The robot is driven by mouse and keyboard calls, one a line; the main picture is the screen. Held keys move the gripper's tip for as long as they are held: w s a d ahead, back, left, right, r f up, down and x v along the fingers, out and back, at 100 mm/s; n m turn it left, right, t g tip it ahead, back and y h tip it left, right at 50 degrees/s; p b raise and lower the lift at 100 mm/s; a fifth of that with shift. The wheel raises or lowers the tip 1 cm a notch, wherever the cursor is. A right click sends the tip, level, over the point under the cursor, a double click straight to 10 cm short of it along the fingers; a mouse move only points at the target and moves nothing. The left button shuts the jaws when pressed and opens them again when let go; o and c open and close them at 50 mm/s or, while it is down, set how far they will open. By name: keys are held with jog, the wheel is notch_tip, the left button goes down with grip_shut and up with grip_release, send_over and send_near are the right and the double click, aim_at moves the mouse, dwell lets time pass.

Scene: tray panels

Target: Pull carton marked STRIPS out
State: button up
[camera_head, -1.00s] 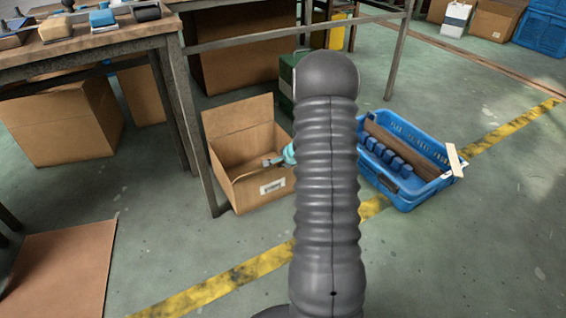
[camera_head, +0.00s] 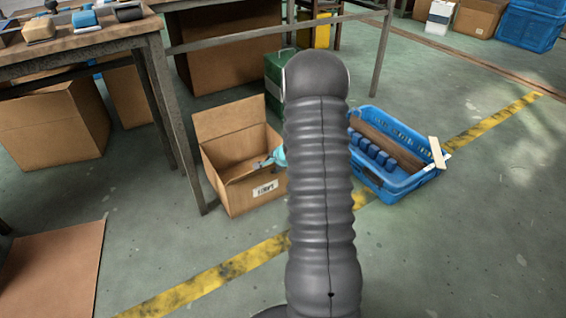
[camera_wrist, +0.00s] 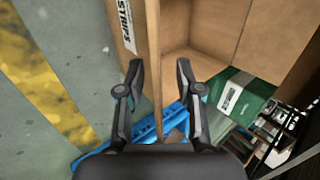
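The open carton (camera_head: 232,192) stands on the floor left of my arm in the head view, its back flap up. Its white label (camera_head: 265,188) is small there; in the wrist view the label (camera_wrist: 125,22) reads STRIPS. My gripper (camera_wrist: 158,72) is open in the wrist view. The carton's labelled front wall (camera_wrist: 153,50) runs between the two fingers, with the floor on one side and the carton's inside on the other. I cannot tell whether either finger touches it. In the head view my arm partly hides the gripper at the carton's front edge.
A blue crate (camera_head: 398,187) with dark bars stands right of my arm. A green box (camera_head: 274,72) is behind the carton. A table leg (camera_head: 183,150) stands close to the carton's left. The floor in front, crossed by a yellow line (camera_head: 225,270), is clear.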

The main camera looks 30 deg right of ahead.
jog(key=shift+s+d, duration=0.15)
jog(key=shift+s, duration=0.05)
jog(key=v, duration=0.7)
jog(key=shift+r, duration=0.4)
jog(key=shift+s, duration=0.2)
jog(key=shift+a, duration=0.25)
